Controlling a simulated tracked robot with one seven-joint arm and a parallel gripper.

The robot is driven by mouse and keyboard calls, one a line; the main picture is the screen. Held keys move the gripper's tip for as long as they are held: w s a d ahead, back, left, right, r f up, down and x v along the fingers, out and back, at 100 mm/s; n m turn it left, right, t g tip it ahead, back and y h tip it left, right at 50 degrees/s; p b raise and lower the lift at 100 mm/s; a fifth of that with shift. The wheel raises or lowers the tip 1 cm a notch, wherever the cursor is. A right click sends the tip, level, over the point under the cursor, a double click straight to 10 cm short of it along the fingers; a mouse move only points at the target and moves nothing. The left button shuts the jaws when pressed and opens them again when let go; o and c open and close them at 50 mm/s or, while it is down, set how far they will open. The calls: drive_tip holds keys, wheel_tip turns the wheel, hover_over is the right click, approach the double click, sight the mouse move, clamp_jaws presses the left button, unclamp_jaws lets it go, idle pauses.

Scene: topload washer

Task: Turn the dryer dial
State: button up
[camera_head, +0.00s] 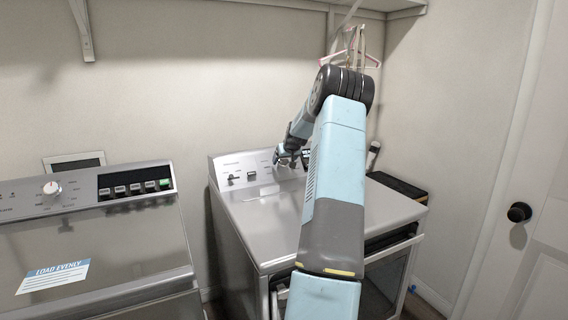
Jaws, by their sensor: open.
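The dryer (255,225) stands in the middle, with a grey top and an upright control panel (243,164) along its back. Two small controls (251,175) show on the left part of the panel. My gripper (287,160) is at the middle of the panel, small and partly dark against it. It is open, with nothing seen between its fingers. The dial is not clearly visible; my gripper and arm cover the panel's middle and right part. I cannot tell whether the gripper touches a dial.
The topload washer (120,245) stands at the left, with a white knob (51,188) and a row of buttons. Hangers (352,50) hang above. A white door (525,250) with a black knob is at the right.

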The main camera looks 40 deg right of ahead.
drive_tip(key=shift+x, duration=1.45)
drive_tip(key=shift+c, duration=0.5)
drive_tip(key=c, duration=0.9)
drive_tip(key=shift+s+d+r, duration=0.1)
drive_tip(key=shift+s+d, duration=0.05)
drive_tip(key=shift+d, duration=0.15)
drive_tip(key=shift+a, duration=0.15)
drive_tip(key=shift+m, duration=0.3)
